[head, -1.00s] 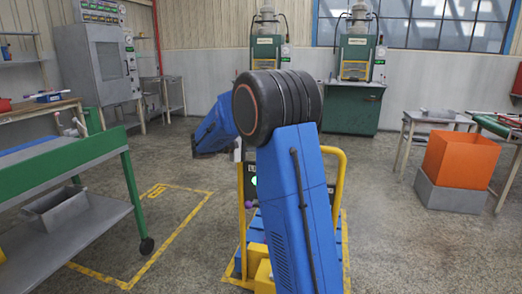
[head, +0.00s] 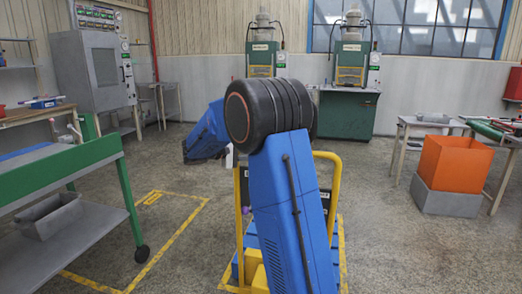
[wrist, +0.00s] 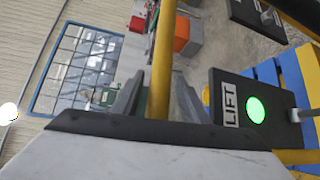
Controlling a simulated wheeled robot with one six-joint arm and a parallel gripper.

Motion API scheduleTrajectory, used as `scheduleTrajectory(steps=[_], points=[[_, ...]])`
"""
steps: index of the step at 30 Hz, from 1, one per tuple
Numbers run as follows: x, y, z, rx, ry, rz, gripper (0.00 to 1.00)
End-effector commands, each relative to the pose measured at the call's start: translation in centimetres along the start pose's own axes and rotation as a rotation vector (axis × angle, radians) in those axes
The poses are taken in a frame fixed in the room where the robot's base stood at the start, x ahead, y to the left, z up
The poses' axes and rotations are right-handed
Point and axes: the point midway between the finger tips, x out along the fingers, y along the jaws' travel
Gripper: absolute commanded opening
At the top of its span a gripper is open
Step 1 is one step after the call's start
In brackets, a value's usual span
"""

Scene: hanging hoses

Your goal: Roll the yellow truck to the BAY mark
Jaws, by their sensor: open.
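The yellow truck (head: 335,190) has a yellow tube frame and a blue deck. It stands behind my arm in the head view, inside a yellow floor outline. In the wrist view its yellow bar (wrist: 162,50) runs between the two fingers of my gripper (wrist: 158,98). The jaws are open, with a finger on each side of the bar; I cannot tell whether either touches it. A dark LIFT panel (wrist: 240,125) with a lit green button is beside the bar. A yellow floor outline with a small label, likely the BAY mark (head: 152,197), lies left of the truck.
A green-framed bench (head: 125,190) on a caster stands at the left edge of the outline. Bare floor lies between the truck and that outline. An orange bin (head: 455,164) on a grey base is at the right. Green machines (head: 345,111) stand along the back wall.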

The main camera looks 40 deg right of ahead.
Motion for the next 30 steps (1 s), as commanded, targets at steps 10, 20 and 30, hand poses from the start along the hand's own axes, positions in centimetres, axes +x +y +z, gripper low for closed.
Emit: scheduleTrajectory(steps=[10, 20, 30], points=[[-7.0, 0.0, -0.1, 0.0, 0.004, 0.001, 0.4], [-13.1, 0.0, 0.0, 0.0, 0.003, 0.001, 0.4], [-15.6, 0.0, 0.0, 0.0, 0.0, 0.001, 0.4]])
